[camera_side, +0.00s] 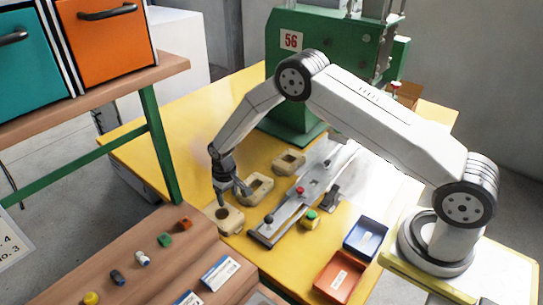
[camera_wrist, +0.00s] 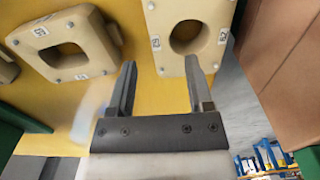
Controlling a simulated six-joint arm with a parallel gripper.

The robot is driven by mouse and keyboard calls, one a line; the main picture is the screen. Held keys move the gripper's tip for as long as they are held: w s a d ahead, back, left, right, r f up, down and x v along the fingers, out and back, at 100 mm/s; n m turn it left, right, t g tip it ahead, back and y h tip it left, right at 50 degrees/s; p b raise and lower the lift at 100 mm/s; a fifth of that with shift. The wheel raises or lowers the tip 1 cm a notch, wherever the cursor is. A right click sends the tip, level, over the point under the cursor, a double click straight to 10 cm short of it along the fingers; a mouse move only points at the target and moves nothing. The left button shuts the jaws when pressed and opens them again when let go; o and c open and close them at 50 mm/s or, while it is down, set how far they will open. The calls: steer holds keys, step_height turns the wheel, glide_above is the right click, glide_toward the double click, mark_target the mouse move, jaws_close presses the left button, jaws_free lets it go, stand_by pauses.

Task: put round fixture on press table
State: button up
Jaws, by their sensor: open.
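The round fixture, a beige block with a round hole (camera_side: 234,223), lies on the yellow table at its near left edge in the side view. It also shows at the top of the wrist view (camera_wrist: 214,54). My gripper (camera_side: 234,197) is open and empty, pointing down close above this block. In the wrist view my gripper's fingers (camera_wrist: 161,62) are spread, with the right fingertip in front of the block's lower edge. Whether they touch is unclear. The press table seems to be the grey metal plate (camera_side: 330,158) in front of the green press (camera_side: 292,80).
A beige block with a squarish hole (camera_wrist: 82,27) lies beside the round one, and another (camera_side: 289,155) lies farther back. A metal rail with knobs (camera_side: 285,220) runs right of them. Blue (camera_side: 366,238) and red (camera_side: 338,278) bins stand near my base. A brown bench (camera_side: 150,270) borders the left.

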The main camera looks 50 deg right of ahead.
mark_target(229, 208)
step_height(229, 208, up, 7)
steer(key=shift+r, duration=0.2)
steer(key=shift+r, duration=0.1)
stand_by(0.7)
steer(key=s+d+r+t, duration=0.1)
steer(key=s+r, duration=0.5)
steer(key=s, duration=0.6)
steer(key=s+d+r+t, duration=0.1)
steer(key=s+r, duration=0.6)
steer(key=s, duration=0.6)
steer(key=shift+t, duration=0.3)
